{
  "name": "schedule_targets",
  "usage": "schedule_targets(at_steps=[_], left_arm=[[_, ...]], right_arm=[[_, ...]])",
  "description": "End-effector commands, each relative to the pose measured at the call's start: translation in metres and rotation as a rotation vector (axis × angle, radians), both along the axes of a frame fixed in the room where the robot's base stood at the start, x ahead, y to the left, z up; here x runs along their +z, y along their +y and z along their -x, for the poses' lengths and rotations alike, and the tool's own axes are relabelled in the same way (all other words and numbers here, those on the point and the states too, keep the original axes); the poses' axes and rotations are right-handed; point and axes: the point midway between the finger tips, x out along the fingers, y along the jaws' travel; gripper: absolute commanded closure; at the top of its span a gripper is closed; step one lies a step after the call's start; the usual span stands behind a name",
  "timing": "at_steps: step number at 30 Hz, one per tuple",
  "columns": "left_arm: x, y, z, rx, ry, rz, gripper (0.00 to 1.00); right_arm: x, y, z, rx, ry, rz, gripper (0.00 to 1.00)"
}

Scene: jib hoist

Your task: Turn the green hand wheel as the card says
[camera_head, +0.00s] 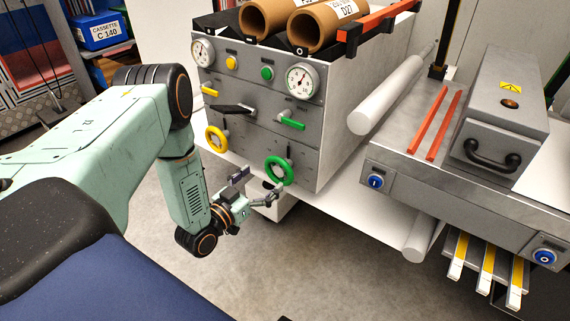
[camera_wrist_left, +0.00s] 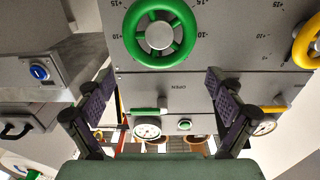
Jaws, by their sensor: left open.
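The green hand wheel (camera_head: 279,170) is low on the right of the grey panel's front face. In the left wrist view, the green hand wheel (camera_wrist_left: 160,34) shows upside down with numbered marks around it. My left gripper (camera_head: 257,188) is just in front of and slightly left of the wheel in the head view. In the left wrist view, its open fingers (camera_wrist_left: 158,98) are spread wide with nothing between them, and the wheel lies beyond their tips, apart from them. My right gripper is out of view. I cannot make out a card with an instruction.
A yellow hand wheel (camera_head: 216,139) sits left of the green one. Above are a green lever (camera_head: 291,124), a black lever (camera_head: 232,109) and two gauges. A white roller (camera_head: 387,95) and a metal bench (camera_head: 400,165) stand to the right. Floor is clear below.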

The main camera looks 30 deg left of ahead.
Motion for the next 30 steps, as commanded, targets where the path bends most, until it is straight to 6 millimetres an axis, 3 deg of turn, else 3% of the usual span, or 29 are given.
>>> schedule_targets(at_steps=[15, 27, 30], left_arm=[[-0.001, -0.004, -0.066, 0.004, -0.003, -0.002, 0.07], [0.001, -0.003, -0.077, 0.002, 0.000, 0.000, 0.07], [0.001, -0.003, -0.077, 0.002, 0.000, 0.000, 0.15]], right_arm=[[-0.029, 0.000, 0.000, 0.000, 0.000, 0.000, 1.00], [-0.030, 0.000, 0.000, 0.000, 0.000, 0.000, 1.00], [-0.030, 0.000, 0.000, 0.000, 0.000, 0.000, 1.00]])
